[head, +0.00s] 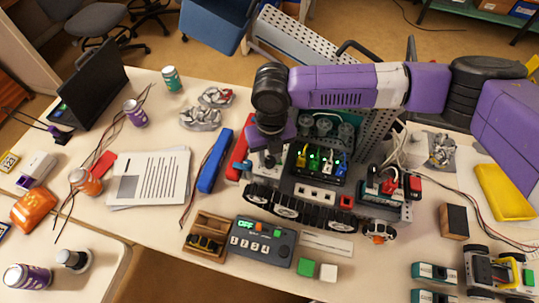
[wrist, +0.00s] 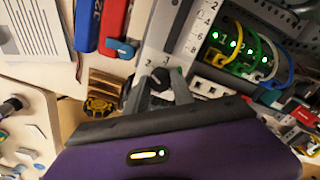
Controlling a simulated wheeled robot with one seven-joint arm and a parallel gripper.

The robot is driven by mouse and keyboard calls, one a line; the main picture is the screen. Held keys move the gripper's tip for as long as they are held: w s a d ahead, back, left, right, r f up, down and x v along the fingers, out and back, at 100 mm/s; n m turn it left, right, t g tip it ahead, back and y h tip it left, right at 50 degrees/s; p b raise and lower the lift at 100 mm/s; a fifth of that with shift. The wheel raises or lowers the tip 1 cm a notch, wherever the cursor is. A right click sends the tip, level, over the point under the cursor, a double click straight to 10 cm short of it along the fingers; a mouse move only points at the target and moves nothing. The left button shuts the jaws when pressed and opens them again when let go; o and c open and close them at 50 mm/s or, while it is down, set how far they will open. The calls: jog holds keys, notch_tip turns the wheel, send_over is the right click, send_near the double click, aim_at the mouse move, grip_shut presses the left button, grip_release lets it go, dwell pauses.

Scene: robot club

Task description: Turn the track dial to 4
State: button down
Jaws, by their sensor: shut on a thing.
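My gripper (wrist: 158,86) is shut on a small dark knob, the track dial (wrist: 161,76), at the near end of a pale grey panel (wrist: 160,40) on the tracked robot. Which number the dial points at cannot be told. In the head view my gripper (head: 269,158) reaches down at the left end of the tracked robot (head: 285,203), and the dial is hidden there.
Lit coloured cables (head: 318,162) stand close to the right of my gripper. A blue battery pack (head: 214,160) and papers (head: 150,178) lie to the left. A box with an OFF display (head: 262,241) and a wooden tray (head: 205,252) are in front.

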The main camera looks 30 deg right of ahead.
jog(key=shift+m, duration=0.5)
jog(key=m, duration=0.4)
jog(key=shift+m, duration=0.4)
jog(key=m, duration=1.2)
jog(key=shift+m, duration=0.4)
jog(key=m, duration=0.5)
jog(key=shift+m, duration=0.3)
jog(key=shift+r, duration=0.1)
jog(key=c, duration=1.1)
grip_release()
jog(key=shift+s, duration=0.1)
